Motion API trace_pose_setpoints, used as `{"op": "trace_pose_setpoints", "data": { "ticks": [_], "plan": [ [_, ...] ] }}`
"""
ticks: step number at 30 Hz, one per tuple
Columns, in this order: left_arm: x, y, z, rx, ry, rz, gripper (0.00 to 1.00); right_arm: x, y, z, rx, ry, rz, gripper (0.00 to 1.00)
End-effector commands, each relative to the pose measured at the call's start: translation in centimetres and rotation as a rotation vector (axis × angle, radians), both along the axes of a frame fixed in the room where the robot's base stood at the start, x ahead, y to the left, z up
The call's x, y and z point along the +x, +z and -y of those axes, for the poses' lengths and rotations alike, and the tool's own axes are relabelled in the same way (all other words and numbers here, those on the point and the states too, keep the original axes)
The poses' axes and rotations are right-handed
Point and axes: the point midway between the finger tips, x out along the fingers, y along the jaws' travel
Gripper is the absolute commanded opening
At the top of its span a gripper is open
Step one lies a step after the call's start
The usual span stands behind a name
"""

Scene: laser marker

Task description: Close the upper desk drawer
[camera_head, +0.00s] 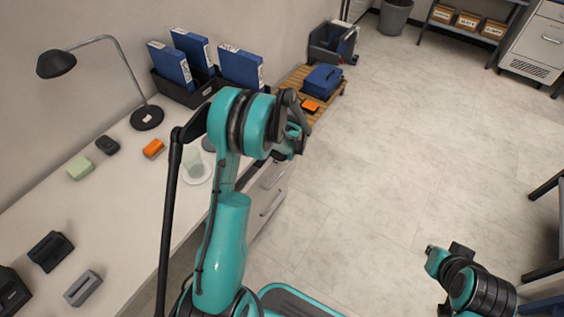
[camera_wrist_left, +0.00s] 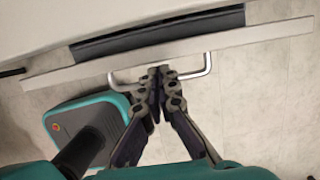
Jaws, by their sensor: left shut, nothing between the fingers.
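The upper desk drawer shows in the left wrist view as a long pale front panel (camera_wrist_left: 250,38) with a metal bar handle (camera_wrist_left: 207,65). A dark strip of its inside (camera_wrist_left: 155,32) shows between the panel and the desk top, so it stands partly open. My left gripper (camera_wrist_left: 158,72) is shut and empty, its fingertips at the middle of the handle; whether they touch it I cannot tell. In the head view my left arm hides much of the desk's drawer side, and its gripper (camera_head: 294,138) is beyond the desk's front edge. My right gripper (camera_head: 437,260) is at lower right, fingers unclear.
The desk top (camera_head: 120,205) holds a lamp (camera_head: 147,116), blue binders (camera_head: 240,66), a glass on a coaster (camera_head: 196,168) and small items.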

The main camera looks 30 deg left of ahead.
Motion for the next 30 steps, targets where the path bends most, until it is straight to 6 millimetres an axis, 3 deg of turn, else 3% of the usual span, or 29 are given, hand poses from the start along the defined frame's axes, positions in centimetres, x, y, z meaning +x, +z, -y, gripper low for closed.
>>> {"op": "trace_pose_setpoints", "data": {
  "ticks": [8, 16, 26, 30],
  "plan": [
    [0.0, 0.0, -0.1, 0.000, 0.000, 0.000, 0.00, 0.0, 0.0, 0.0, 0.000, 0.000, 0.000, 0.00],
    [0.2, 0.0, -2.7, 0.000, 0.002, 0.000, 0.00, 0.0, 0.0, 0.0, 0.000, 0.000, 0.000, 0.00],
    [0.2, 0.0, -2.4, -0.001, 0.000, -0.001, 0.00, 0.0, 0.0, 0.0, 0.000, 0.000, 0.000, 0.00],
    [0.5, 0.0, -1.0, -0.001, -0.002, -0.001, 0.00, 0.0, 0.0, 0.0, 0.000, 0.000, 0.000, 0.00]
  ]
}}
